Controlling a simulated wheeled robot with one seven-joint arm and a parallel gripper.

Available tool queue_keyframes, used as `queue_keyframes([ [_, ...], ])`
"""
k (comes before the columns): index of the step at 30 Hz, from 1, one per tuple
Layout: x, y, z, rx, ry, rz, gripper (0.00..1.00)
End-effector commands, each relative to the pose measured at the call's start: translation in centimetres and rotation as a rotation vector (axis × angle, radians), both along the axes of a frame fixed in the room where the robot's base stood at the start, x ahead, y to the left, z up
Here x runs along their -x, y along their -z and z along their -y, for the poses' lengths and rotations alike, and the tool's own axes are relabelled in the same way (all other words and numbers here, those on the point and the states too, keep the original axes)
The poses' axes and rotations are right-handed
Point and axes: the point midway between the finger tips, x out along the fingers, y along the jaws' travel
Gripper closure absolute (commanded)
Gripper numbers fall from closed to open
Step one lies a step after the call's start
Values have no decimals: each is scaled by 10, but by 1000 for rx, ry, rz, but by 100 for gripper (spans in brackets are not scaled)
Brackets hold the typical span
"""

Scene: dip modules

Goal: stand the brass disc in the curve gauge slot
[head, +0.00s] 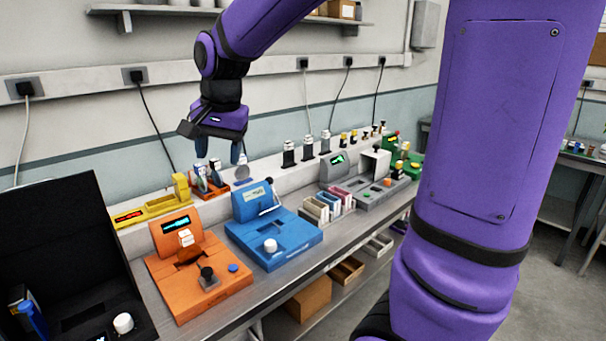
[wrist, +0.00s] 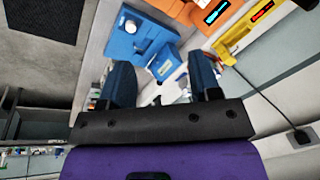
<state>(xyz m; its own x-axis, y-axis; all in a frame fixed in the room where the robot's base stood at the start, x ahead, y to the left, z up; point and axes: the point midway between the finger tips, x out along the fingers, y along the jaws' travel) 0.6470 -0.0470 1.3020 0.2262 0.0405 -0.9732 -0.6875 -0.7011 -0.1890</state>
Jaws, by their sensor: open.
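I cannot make out a brass disc for certain in either view. No label shows which instrument is the curve gauge; an orange instrument (head: 215,287) with a dark recess and a blue instrument (head: 290,245) with a display stand side by side on the bench. My gripper (head: 218,155) hangs above the back of the bench, over the small parts behind these two instruments. In the wrist view its fingers (wrist: 162,88) are apart, with nothing visibly held. The blue instrument (wrist: 130,38) and part of the orange one (wrist: 187,10) show beyond the fingers.
A yellow instrument (head: 150,210) stands behind the orange one. A black case (head: 60,230) is at the left. A grey instrument (head: 368,195) and small open bins (head: 318,210) stand to the right. Bottles (head: 289,152) line the rear ledge. Cables hang on the wall.

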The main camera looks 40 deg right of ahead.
Motion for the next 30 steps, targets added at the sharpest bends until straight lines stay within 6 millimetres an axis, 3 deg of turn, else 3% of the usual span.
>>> queue_keyframes([
  [1, 18, -9, 3, 11, -47, 23, 43],
  [7, 83, -26, 11, 78, -262, 99, 43],
  [18, 189, -23, 20, 242, -624, 213, 43],
  [24, 214, -16, 22, 295, -720, 235, 43],
  [30, 217, -14, 22, 303, -736, 238, 43],
])
